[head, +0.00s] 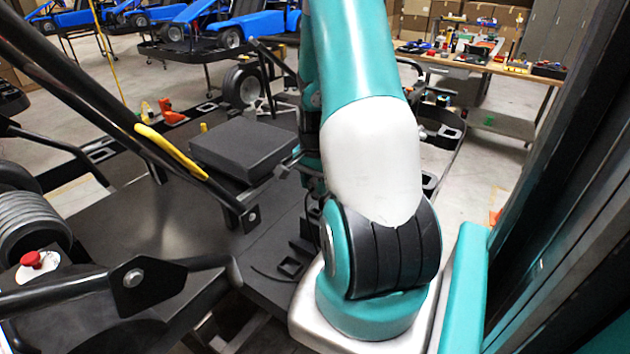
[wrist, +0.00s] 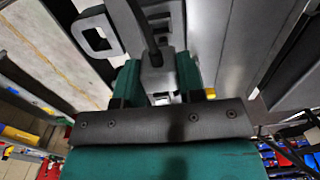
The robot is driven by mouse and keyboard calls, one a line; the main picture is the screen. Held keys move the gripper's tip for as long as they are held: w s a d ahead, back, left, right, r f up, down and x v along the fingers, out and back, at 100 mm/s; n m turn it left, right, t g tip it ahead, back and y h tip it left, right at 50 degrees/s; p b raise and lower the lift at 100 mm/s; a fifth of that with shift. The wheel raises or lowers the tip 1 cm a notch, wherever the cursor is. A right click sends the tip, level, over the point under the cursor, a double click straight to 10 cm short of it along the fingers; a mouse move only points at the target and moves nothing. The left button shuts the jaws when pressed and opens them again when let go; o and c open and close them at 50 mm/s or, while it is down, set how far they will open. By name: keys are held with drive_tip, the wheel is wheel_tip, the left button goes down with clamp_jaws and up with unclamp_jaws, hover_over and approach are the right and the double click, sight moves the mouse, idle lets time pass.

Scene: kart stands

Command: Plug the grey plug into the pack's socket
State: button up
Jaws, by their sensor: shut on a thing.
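My gripper (wrist: 160,88) shows in the wrist view with its two teal fingers shut on the grey plug (wrist: 155,76). A dark cable runs up from the plug toward the top of that view. In the head view my teal and white arm hides the gripper and the plug. A flat dark grey box (head: 246,148), which looks like the pack, lies on the kart left of my arm. I cannot make out its socket in either view, nor whether the plug touches anything.
Black kart bars (head: 85,85) cross the left of the head view, one with a yellow sleeve (head: 170,152). A red button (head: 32,259) sits at lower left. A workbench with tools (head: 480,60) stands at back right. In the wrist view, a grey piece with a square hole (wrist: 82,28) is close to the plug.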

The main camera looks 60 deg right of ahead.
sight(315, 199)
drive_tip(key=shift+f+b, duration=0.9)
drive_tip(key=shift+f, duration=0.65)
drive_tip(key=shift+f+b, duration=0.85)
drive_tip(key=shift+f, duration=0.55)
idle(0.5)
drive_tip(key=o, duration=1)
drive_tip(key=shift+r, duration=0.2)
wheel_tip(315, 199, up, 17)
drive_tip(key=shift+r+b, duration=0.1)
drive_tip(key=shift+b, duration=0.95)
